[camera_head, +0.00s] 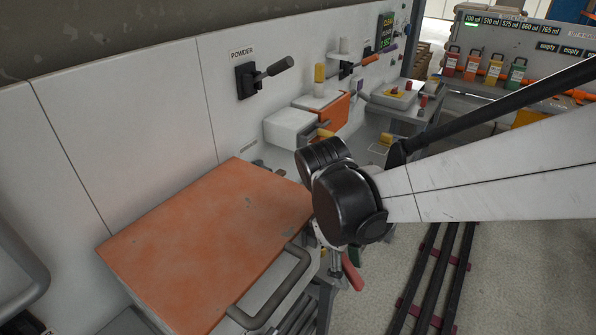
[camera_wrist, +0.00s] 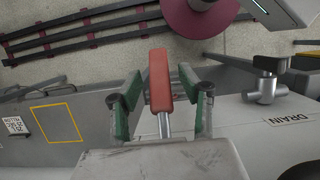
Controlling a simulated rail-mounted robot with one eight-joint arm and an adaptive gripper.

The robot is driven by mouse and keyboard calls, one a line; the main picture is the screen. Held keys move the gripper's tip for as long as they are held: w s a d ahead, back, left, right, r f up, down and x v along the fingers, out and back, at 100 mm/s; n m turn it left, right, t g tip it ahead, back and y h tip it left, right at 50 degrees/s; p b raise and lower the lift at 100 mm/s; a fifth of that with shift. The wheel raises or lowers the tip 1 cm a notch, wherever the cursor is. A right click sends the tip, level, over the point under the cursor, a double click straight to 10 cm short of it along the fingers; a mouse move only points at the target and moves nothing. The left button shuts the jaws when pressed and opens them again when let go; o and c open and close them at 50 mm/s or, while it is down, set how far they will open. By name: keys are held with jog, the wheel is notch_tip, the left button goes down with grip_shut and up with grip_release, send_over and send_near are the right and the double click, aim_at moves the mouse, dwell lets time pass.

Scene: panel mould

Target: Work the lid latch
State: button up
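The lid (camera_head: 205,240) is a worn orange panel with a grey bar handle (camera_head: 275,290) along its near right edge. It lies flat and looks closed. The latch lever (camera_wrist: 160,80) has a red grip on a short metal rod and stands out from a grey body; its red end also shows low in the head view (camera_head: 352,274). My gripper (camera_wrist: 160,98) has its green-padded fingers on both sides of the red grip, with gaps visible on each side. In the head view my wrist hides most of the gripper.
A drain valve (camera_wrist: 267,85) with a black handle stands at the right of the wrist view. A powder lever (camera_head: 265,73) is on the back wall. White bins and a small table (camera_head: 405,105) are beyond. Dark rails (camera_head: 435,275) run along the floor.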

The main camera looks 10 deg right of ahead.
jog(key=v, duration=1.2)
jog(key=shift+f, duration=0.1)
